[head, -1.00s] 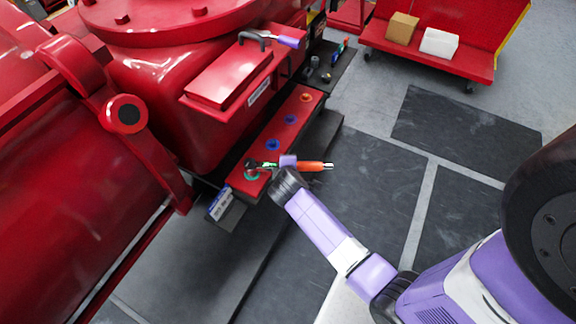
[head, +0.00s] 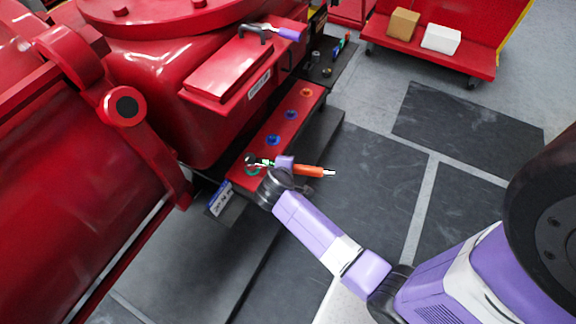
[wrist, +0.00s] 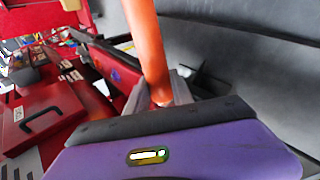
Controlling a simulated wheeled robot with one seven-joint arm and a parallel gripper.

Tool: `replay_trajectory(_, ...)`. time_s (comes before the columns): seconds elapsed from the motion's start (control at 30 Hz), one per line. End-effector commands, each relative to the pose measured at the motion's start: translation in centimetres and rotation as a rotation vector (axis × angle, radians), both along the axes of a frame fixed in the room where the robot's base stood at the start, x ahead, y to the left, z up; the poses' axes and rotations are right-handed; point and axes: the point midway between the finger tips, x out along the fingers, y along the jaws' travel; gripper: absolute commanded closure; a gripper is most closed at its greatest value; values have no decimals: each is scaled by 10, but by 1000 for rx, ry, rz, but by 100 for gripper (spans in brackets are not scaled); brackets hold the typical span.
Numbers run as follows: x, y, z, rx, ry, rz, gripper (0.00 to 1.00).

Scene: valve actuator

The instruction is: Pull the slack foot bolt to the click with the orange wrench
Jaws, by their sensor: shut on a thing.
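The orange wrench (head: 309,171) lies across the near end of the red foot rail (head: 290,126). Its dark head (head: 251,160) sits over the nearest bolt spot, which has a green ring (head: 252,171). The bolt itself is hidden under the head. My gripper (head: 284,164) is shut on the wrench between head and handle. In the wrist view the orange handle (wrist: 148,45) rises from between the grey fingers (wrist: 163,97). The wrench head does not show clearly there.
Two blue-ringed bolts (head: 273,140) and an orange-ringed one (head: 306,92) lie farther along the rail. A hammer-like tool (head: 270,31) lies on the red housing above. A blue-and-white box (head: 220,200) is beside the near rail end. The floor to the right is clear.

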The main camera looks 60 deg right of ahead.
Motion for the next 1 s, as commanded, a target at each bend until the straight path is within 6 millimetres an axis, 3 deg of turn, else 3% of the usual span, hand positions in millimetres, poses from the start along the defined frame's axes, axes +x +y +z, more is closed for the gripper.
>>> replay_trajectory(1.0,2,6,2,2,-6,-12,100)
